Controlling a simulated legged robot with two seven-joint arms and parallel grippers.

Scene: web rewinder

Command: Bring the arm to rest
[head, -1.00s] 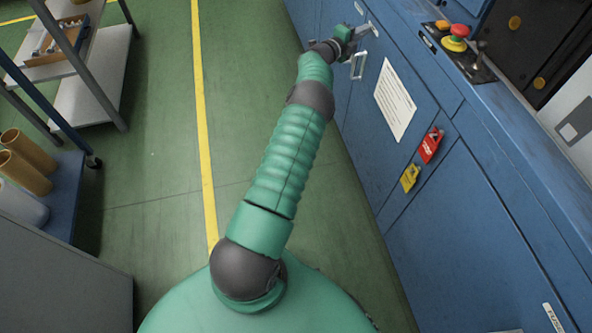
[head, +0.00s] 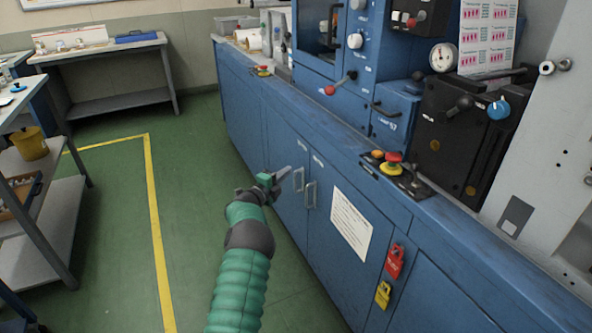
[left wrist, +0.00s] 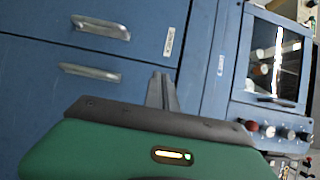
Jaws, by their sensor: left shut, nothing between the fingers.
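My left arm reaches forward from the bottom of the head view, over the green floor. My left gripper (head: 283,175) is shut and empty, pointing at the blue cabinet doors (head: 283,205). In the head view its tips are close to the two metal door handles (head: 299,180); I cannot tell the exact gap. In the left wrist view the closed fingers (left wrist: 162,90) stand in front of the blue cabinet, to the right of the handles (left wrist: 92,72). The doors look closed. My right gripper is not in view.
The blue machine (head: 340,145) runs along the right, with a red stop button (head: 393,158) on its top and red (head: 395,261) and yellow (head: 383,294) tags on its front. A shelf cart (head: 50,225) stands at the left. The green floor (head: 110,270) between is clear.

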